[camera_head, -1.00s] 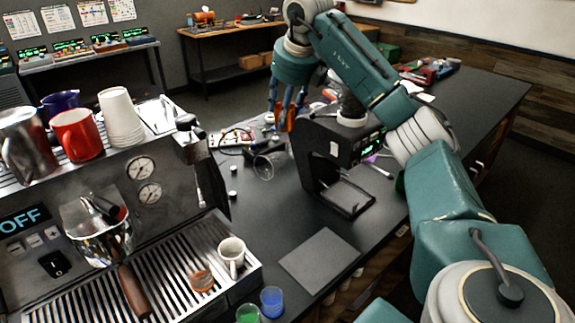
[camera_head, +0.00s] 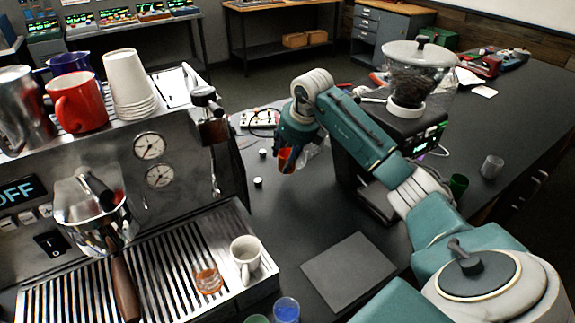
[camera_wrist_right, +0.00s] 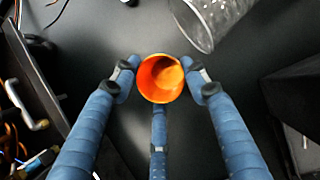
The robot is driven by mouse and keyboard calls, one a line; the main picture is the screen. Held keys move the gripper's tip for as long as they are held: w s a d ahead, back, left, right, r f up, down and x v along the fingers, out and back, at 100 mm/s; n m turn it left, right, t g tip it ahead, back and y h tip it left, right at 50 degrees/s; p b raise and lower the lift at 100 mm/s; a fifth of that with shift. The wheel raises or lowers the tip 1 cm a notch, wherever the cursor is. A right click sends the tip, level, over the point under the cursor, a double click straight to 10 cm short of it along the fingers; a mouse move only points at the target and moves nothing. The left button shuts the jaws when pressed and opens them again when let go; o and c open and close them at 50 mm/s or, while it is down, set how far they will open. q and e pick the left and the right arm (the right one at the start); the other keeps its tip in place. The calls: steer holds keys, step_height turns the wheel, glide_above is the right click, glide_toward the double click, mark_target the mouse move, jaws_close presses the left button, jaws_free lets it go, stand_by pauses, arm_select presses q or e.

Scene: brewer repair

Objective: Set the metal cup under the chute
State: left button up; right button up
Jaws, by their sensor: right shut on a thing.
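My right gripper (camera_head: 290,152) is shut on an orange cup (camera_head: 285,160), over the dark table between the espresso machine and the grinder. In the right wrist view the orange cup (camera_wrist_right: 160,78) sits between my blue fingers, its open mouth facing the camera. A small grey cup, seemingly metal (camera_head: 492,167), stands upright on the table right of the grinder, away from my gripper. The black grinder (camera_head: 433,135) has a clear hopper of dark beans (camera_head: 415,78); my right arm hides its front and chute. My left gripper is out of view.
A clear vessel (camera_wrist_right: 212,18) lies close to the held cup. A dark green cup (camera_head: 458,185) stands near the grinder. The espresso machine (camera_head: 185,185) fills the left, with a white mug (camera_head: 245,255) on its tray. A flat grey mat (camera_head: 350,270) lies in front, bare.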

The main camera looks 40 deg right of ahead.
steer(key=shift+f, duration=0.3)
step_height(320, 180, down, 4)
steer(key=shift+s+a+r+p, duration=0.1)
steer(key=shift+r+p, duration=0.15)
steer(key=shift+p, duration=0.25)
steer(key=shift+f, duration=0.25)
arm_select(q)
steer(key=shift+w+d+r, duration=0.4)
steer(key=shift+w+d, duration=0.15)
arm_select(e)
steer(key=o, duration=1.3)
steer(key=shift+c, duration=0.2)
